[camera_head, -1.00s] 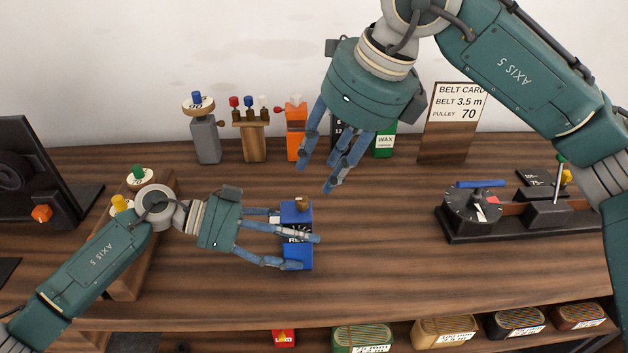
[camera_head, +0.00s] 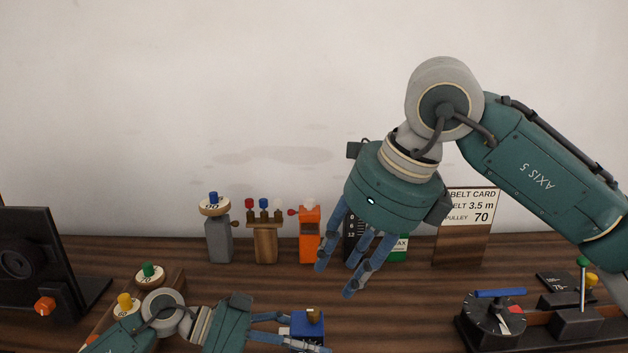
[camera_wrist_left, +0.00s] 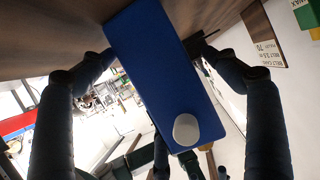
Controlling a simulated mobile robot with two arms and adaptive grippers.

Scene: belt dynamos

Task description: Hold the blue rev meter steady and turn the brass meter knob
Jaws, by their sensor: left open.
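The blue rev meter (camera_head: 307,327) stands at the bottom edge of the head view, its lower part cut off. A brass knob (camera_head: 314,315) sits on its top. My left gripper (camera_head: 290,334) is open, its fingers reaching around the meter's sides; contact cannot be told. In the left wrist view the blue meter (camera_wrist_left: 160,70) lies between the spread fingers, with a pale round part (camera_wrist_left: 186,129) on its near end and a bit of brass (camera_wrist_left: 205,147) beyond. My right gripper (camera_head: 345,275) is open and empty, pointing down in the air above and behind the meter.
A grey device (camera_head: 219,240), a wooden stand with coloured knobs (camera_head: 265,242), an orange device (camera_head: 309,238) and a belt card (camera_head: 463,240) stand along the back. A dial rig (camera_head: 495,318) is at right, a black panel (camera_head: 35,260) at left. Bench between meter and rig is clear.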

